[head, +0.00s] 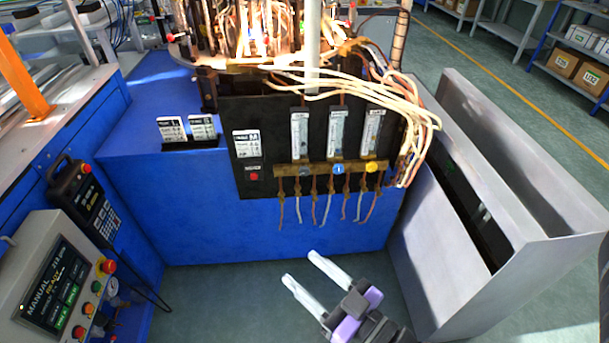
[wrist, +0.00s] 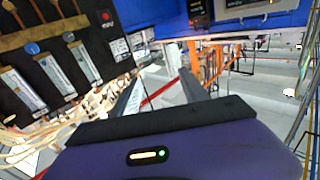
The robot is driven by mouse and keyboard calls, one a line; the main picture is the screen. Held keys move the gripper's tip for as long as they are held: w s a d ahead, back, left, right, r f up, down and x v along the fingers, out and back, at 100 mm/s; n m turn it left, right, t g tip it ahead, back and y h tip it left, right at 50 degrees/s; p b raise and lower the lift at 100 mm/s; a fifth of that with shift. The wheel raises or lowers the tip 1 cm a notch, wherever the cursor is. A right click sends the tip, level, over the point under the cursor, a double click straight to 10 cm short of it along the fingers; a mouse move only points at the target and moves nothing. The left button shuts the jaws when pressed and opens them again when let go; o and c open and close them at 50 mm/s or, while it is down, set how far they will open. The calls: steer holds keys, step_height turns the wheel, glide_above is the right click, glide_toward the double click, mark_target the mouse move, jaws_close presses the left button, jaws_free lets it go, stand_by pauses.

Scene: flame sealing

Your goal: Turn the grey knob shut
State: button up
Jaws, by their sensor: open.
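The grey knob (head: 305,171) is the leftmost of three knobs on the brass bar of the black panel, below a flow tube. It also shows at the upper left of the wrist view (wrist: 68,37). The blue knob (head: 338,169) and the yellow knob (head: 371,167) sit to its right. My gripper (head: 302,269) is open and empty, low in front of the blue cabinet, below the knobs and apart from them. In the wrist view its two fingers (wrist: 163,75) stand wide apart with nothing between them. The knob's turn position is too small to tell.
Thin copper tubes and wires (head: 330,200) hang below the brass bar. Pale hoses (head: 400,92) loop at the panel's right. A grey metal bin (head: 415,270) stands to the right, a control console (head: 50,275) to the left. The floor before the cabinet is clear.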

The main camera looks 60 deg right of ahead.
mark_target(304, 172)
steer(key=w+d+f+m+g+h, duration=0.1)
steer(key=w+d+f+m+h, duration=0.15)
steer(key=w+d+h, duration=0.45)
steer(key=w+d+f+m+g+h, duration=0.1)
steer(key=w+d+m+h, duration=0.15)
steer(key=w+d, duration=0.9)
steer(key=d+f+g+h, duration=0.2)
steer(key=d+f+g, duration=0.3)
steer(key=d+f, duration=0.3)
steer(key=b+x, duration=0.1)
steer(key=x, duration=0.2)
steer(key=b+x, duration=0.2)
steer(key=x, duration=0.2)
steer(key=shift+w+a+f, duration=0.2)
steer(key=shift+a, duration=0.05)
jaws_close()
